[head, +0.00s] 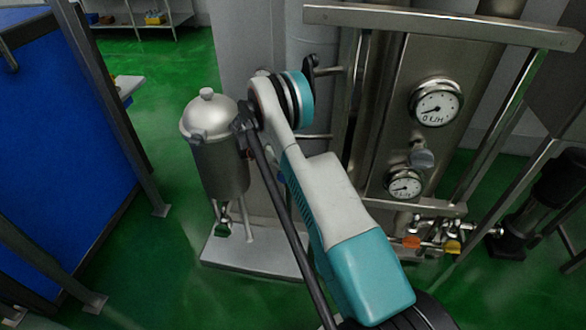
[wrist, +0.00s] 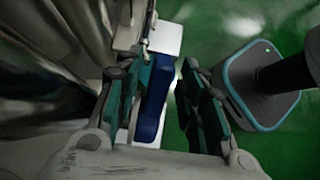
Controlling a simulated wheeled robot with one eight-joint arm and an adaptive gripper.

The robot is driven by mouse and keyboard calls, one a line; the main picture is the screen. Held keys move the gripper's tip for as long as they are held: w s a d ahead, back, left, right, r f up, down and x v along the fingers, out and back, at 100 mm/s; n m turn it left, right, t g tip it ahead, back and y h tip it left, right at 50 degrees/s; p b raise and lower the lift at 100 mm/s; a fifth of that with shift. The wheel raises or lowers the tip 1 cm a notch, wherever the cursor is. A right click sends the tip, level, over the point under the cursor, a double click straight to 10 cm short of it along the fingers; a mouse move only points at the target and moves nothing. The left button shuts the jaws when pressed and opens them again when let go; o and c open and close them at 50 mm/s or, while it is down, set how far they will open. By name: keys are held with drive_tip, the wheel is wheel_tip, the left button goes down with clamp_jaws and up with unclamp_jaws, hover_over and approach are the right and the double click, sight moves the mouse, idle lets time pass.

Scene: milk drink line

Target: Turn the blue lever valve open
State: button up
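The blue lever (wrist: 152,108) shows in the wrist view as a long blue handle between the fingers of my gripper (wrist: 171,82). The gripper is open. Its left finger lies right along the lever, and I cannot tell whether they touch. Its right finger stands apart, with a gap of green floor between it and the lever. The valve body that the lever belongs to cannot be made out. In the head view my white and teal arm covers the gripper and most of the lever's surroundings.
Shiny metal surfaces fill the left of the wrist view. In the head view a steel canister (head: 220,165) stands left of my arm. A steel panel with gauges (head: 436,102) and small orange and yellow-handled valves (head: 411,242) are on the right. A blue cabinet (head: 65,150) stands far left.

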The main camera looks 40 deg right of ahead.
sight(279, 172)
drive_tip(key=shift+v, duration=3.75)
